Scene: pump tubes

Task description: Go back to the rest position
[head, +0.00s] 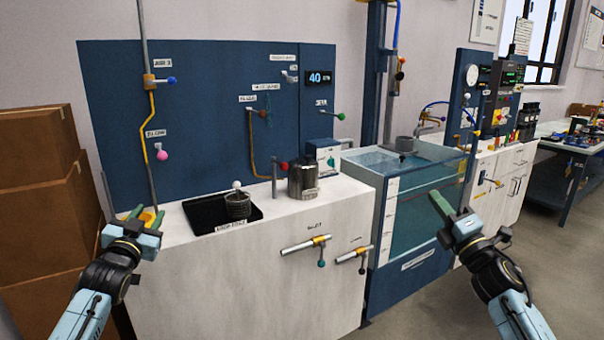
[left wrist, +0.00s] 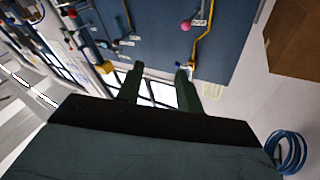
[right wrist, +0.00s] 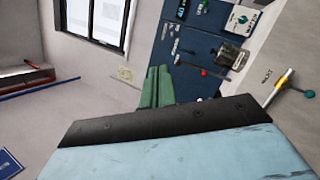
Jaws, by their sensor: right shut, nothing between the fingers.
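My left gripper (head: 143,215) is in front of the left end of the white bench. Its two green fingers stand apart with nothing between them, as the left wrist view (left wrist: 158,82) shows. My right gripper (head: 452,206) is raised in front of the water tank. Its green fingers are pressed together and empty, also in the right wrist view (right wrist: 157,86). Both arms come in from the lower corners, and neither gripper holds anything.
The white bench (head: 240,285) has a blue panel (head: 210,90), a black tray (head: 205,213), a metal canister (head: 303,178) and valves on its front. A water tank (head: 415,225) stands to its right. Cardboard boxes (head: 35,195) are stacked at left. Floor at right is clear.

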